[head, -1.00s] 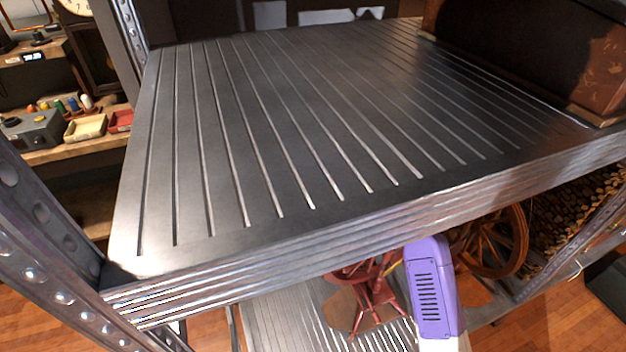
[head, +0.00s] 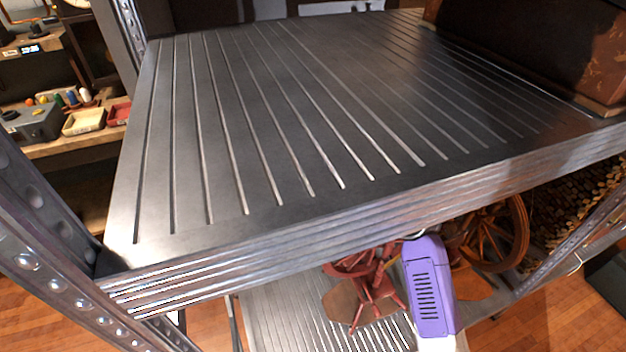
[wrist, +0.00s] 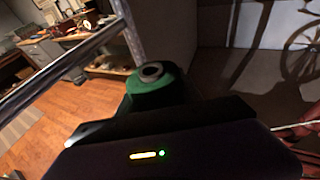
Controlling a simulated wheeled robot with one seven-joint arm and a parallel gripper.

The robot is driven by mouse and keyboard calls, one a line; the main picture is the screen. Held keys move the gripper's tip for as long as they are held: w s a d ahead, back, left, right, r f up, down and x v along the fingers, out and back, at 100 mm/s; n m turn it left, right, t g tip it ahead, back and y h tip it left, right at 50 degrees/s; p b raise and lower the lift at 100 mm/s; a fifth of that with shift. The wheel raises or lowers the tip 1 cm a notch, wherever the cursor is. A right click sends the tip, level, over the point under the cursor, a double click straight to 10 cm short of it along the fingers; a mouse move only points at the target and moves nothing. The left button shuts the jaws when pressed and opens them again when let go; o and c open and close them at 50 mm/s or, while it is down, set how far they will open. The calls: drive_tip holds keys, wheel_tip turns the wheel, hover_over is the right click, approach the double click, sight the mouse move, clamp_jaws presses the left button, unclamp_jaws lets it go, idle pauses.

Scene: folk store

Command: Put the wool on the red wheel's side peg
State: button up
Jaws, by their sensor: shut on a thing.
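A green spool of wool (wrist: 152,88) with a dark hole in its top end shows in the wrist view. My gripper (wrist: 155,108) is shut on it; the fingertips are mostly hidden by the dark gripper body. The red wheel (head: 366,292) stands on the lower shelf in the head view, partly hidden by the upper shelf edge and my purple arm link. A reddish part of it (wrist: 306,128) shows at the right edge of the wrist view. Its side peg cannot be made out clearly. The wool is apart from the red part in the wrist view.
The bare upper metal shelf (head: 270,120) overhangs the lower shelf (head: 285,320). A brown wooden wheel (head: 497,235) stands to the right of the red one. A metal post (head: 70,260) rises at left. A dark box (head: 530,45) sits at the upper shelf's back right.

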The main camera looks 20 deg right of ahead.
drive_tip(key=shift+f+b, duration=0.7)
drive_tip(key=shift+f, duration=1.55)
drive_tip(key=o, duration=1.4)
drive_tip(key=shift+v, duration=3.95)
